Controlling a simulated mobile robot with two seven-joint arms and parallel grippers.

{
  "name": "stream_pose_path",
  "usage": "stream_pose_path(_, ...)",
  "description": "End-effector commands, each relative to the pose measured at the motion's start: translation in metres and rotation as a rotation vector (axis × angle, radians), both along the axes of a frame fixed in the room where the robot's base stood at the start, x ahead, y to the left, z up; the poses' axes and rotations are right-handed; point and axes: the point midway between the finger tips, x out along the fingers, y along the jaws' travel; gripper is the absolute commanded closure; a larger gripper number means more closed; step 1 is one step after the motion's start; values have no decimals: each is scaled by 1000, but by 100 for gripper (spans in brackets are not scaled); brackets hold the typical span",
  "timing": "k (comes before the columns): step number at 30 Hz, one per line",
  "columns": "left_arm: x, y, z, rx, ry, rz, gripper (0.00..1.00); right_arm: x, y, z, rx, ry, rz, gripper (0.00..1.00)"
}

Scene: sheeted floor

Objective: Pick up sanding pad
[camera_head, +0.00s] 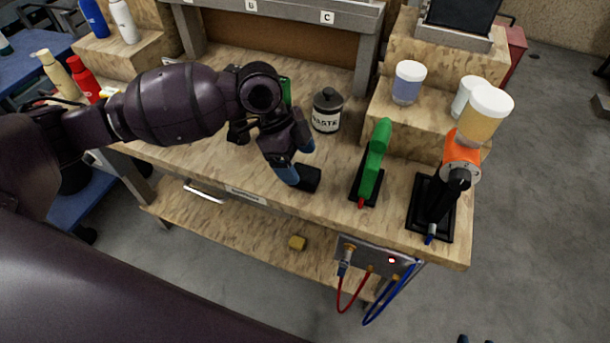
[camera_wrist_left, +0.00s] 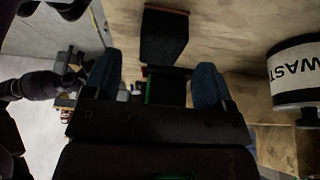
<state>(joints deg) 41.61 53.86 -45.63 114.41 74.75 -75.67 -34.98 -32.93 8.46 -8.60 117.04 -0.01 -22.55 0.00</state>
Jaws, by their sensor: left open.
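A black block, apparently the sanding pad (camera_head: 311,178), lies on the wooden bench top near its front edge, left of the green tool. It also shows in the left wrist view, as a dark block with a reddish far edge (camera_wrist_left: 163,38). My left gripper (camera_head: 297,160) is open, with its blue fingers low over the bench right beside the block. In the left wrist view the fingers (camera_wrist_left: 156,70) are spread and the block lies ahead between their lines; contact is unclear. Two small dark tips (camera_head: 476,340) at the bottom of the head view may be my right gripper.
A dark waste canister (camera_head: 327,110) stands behind the block. A green tool (camera_head: 373,160) and an orange tool (camera_head: 459,165) stand on black bases to the right. Lidded cups (camera_head: 408,82) stand on a raised step.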

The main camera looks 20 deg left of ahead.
Motion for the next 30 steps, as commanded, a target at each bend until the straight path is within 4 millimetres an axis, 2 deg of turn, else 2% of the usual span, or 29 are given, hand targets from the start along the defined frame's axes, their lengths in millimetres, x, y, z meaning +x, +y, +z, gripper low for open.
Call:
stream_pose_path(3, -1, -7, -18, -2, 5, 0, 22, -1, 0, -5, -1, 7, 1, 57)
stream_pose_path(8, -1, -14, -37, -2, 5, 0, 22, 0, 0, -7, -2, 8, 4, 57)
stream_pose_path(16, 0, -16, -40, 0, 0, 1, 22, 8, 2, 2, -1, -14, 7, 57)
stream_pose_path(27, 0, -16, -39, 0, 0, 1, 76, 3, 2, -4, 3, 0, 2, 57)
stream_pose_path(30, 0, -16, -39, 0, 0, 1, 76, 0, 2, -6, 4, 8, -1, 57)
